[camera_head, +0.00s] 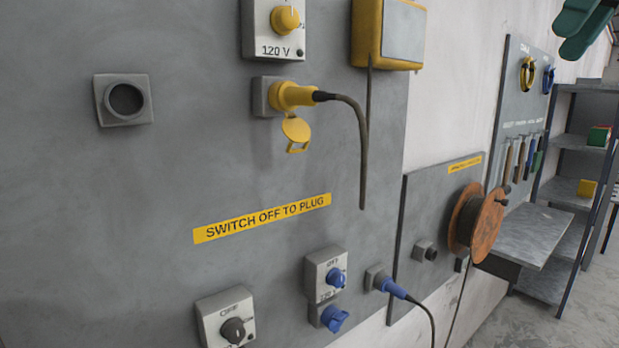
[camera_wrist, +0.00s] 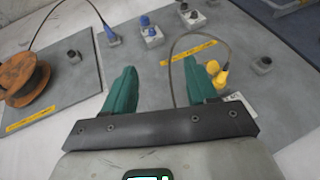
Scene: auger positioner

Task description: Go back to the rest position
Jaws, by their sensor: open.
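My gripper (camera_wrist: 160,92) has two green fingers, spread apart with nothing between them. In the wrist view it faces the grey panel upside down, with the yellow plug (camera_wrist: 220,76) behind the right finger. In the head view only green finger parts (camera_head: 584,25) show at the top right corner, well apart from the panel. The yellow plug (camera_head: 296,95) sits in a socket below the 120 V switch (camera_head: 277,30), and its dark cable (camera_head: 362,150) hangs down. A blue plug (camera_head: 392,287) sits in a lower socket.
The grey panel (camera_head: 120,210) fills the left. A smaller panel holds an orange cable reel (camera_head: 475,222). A workbench (camera_head: 528,232), a tool board (camera_head: 515,90) and shelves (camera_head: 562,195) stand at the right. Bare floor (camera_head: 540,320) shows at the bottom right.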

